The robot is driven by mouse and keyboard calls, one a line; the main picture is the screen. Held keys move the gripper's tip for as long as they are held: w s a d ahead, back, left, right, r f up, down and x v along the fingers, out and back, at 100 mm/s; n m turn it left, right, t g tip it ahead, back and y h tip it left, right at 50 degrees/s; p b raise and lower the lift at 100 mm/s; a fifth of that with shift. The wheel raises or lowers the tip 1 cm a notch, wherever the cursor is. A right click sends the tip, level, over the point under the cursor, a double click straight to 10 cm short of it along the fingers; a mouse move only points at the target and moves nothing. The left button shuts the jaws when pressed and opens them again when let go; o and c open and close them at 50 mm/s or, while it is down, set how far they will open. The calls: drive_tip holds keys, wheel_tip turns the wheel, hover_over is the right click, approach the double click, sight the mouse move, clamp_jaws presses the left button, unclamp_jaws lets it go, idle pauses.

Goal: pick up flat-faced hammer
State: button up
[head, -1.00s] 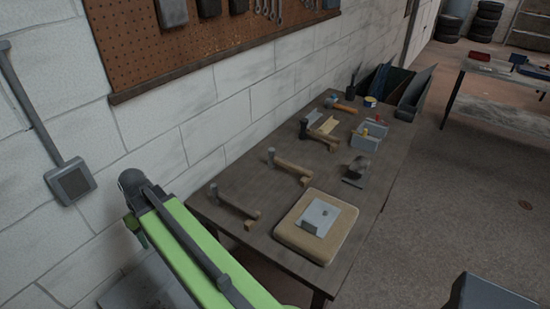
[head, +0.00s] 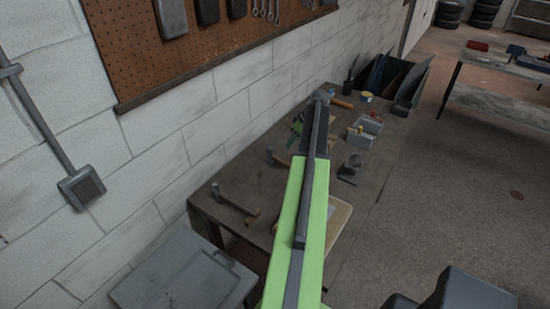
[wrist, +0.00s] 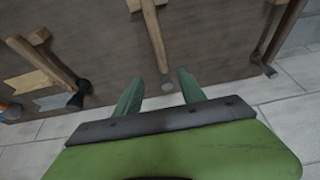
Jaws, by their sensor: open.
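Several hammers with wooden handles and dark heads lie on the bench. I cannot tell for certain which is the flat-faced one. A second hammer (wrist: 275,38) lies to the right, and a third (wrist: 48,62) to the left. In the head view, the nearest hammer (head: 235,204) shows fully; the middle one (head: 280,161) is partly hidden by my arm.
The white block wall (head: 190,110) runs along the bench (head: 215,210). A grey bin (head: 363,130) and a dark tool (head: 352,168) stand right of my arm. A tan pad (head: 338,220) is mostly hidden by my arm.

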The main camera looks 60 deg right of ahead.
sight(282, 159)
drive_tip(key=b+x, duration=0.9)
drive_tip(key=x, duration=0.2)
drive_tip(key=shift+s+f+b, duration=0.1)
drive_tip(key=shift+f+b, duration=0.05)
drive_tip(key=shift+b, duration=0.25)
drive_tip(key=shift+w+f+b, duration=0.2)
drive_tip(key=shift+f+b, duration=0.1)
drive_tip(key=shift+f, duration=0.05)
drive_tip(key=shift+w+r, duration=0.1)
drive_tip(key=b+x, duration=0.4)
drive_tip(key=x, duration=0.1)
drive_tip(key=shift+w+a+b, duration=0.1)
drive_tip(key=shift+b, duration=0.25)
drive_tip(key=shift+f, duration=0.25)
clamp_jaws()
